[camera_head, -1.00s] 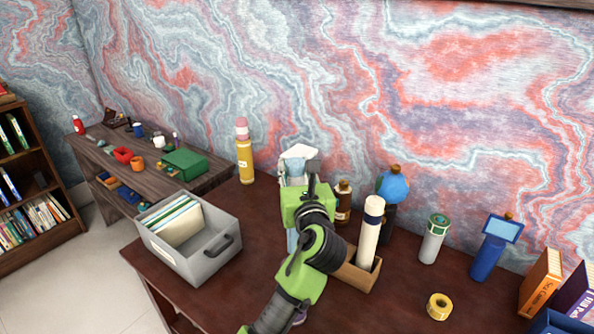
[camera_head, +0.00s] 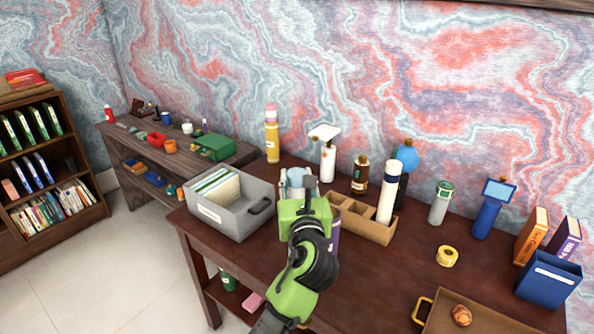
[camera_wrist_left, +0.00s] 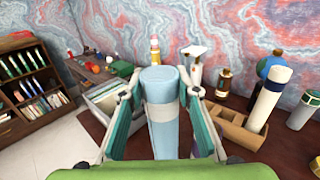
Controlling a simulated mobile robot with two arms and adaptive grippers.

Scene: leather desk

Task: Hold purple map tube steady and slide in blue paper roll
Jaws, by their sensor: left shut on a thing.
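The light blue paper roll (camera_wrist_left: 160,112) stands upright in the left wrist view, between the teal-lined fingers of my left gripper (camera_wrist_left: 160,125), which is shut on it. In the head view the top of the blue roll (camera_head: 296,182) shows above my left gripper (camera_head: 305,200), over the desk to the right of the grey bin. A purple upright surface, likely the purple map tube (camera_head: 334,232), shows just right of my left gripper. Most of it is hidden behind the gripper and arm. My right gripper is in neither view now.
A grey file bin (camera_head: 232,222) stands left of my gripper. A wooden divided box (camera_head: 372,230) with a white dark-capped tube (camera_head: 388,197) stands to the right. Bottles line the back. A yellow tape roll (camera_head: 447,256) and a tray (camera_head: 428,318) lie right. The desk's front middle is clear.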

